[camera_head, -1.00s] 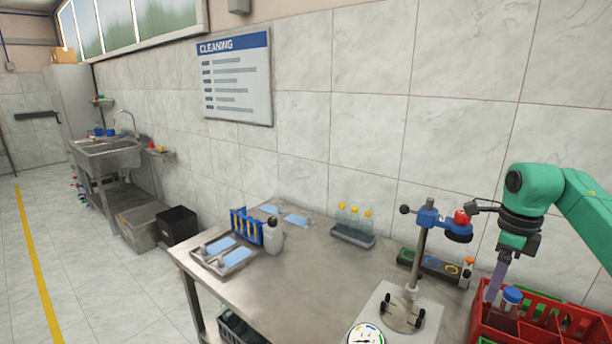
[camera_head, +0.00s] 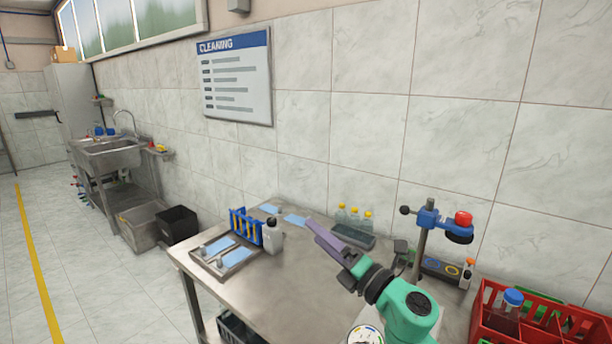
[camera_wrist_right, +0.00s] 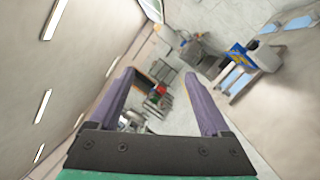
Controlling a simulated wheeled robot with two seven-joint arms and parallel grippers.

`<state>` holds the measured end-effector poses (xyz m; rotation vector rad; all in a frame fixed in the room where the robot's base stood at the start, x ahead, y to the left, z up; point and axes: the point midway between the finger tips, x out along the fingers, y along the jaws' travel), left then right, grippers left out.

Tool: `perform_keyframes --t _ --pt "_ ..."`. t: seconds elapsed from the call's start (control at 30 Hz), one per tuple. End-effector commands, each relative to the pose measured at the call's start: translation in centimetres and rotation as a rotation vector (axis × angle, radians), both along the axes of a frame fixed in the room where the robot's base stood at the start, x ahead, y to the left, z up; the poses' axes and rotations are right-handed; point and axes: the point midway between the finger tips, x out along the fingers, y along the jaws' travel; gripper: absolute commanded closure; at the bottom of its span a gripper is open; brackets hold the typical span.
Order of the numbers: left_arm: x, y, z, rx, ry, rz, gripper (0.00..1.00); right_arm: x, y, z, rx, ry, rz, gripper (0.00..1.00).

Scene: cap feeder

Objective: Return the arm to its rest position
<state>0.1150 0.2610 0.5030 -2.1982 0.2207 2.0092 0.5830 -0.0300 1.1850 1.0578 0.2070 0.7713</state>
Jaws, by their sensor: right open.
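My right arm is green, with a dark wrist. Its gripper (camera_head: 318,233) is raised over the right part of the steel table in the head view and points up and to the left. In the right wrist view the two purple fingers of the right gripper (camera_wrist_right: 155,90) stand wide apart with nothing between them. My left gripper is not in the head view. My right arm hides part of the stand's base and of the round dial (camera_head: 365,335).
A red crate (camera_head: 545,318) with a blue-capped bottle (camera_head: 510,302) stands at the right. A stand with a red-knobbed blue clamp (camera_head: 458,228) is beside my right arm.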

Motion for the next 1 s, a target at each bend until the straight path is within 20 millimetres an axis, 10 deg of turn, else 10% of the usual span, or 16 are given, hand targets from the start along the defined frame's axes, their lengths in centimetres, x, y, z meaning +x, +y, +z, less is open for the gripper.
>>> perform_keyframes --t 0.17,0.3,0.5,0.87,1.0 --pt "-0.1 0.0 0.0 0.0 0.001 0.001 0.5 -1.2 -11.9 -8.0 0.776 0.572 -0.471 0.19" --pt "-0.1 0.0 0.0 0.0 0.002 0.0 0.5 -6.5 -17.4 -17.4 1.108 0.949 -0.785 0.19" --pt "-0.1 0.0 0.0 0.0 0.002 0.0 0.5 -14.8 -19.7 -25.1 1.317 1.289 -1.084 0.19" --pt "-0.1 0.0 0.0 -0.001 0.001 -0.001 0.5 -27.9 -19.8 -30.6 1.447 1.694 -1.474 0.19" --pt "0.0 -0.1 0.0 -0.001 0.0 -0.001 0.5 -26.9 -19.6 -35.4 1.428 1.703 -1.493 0.19"
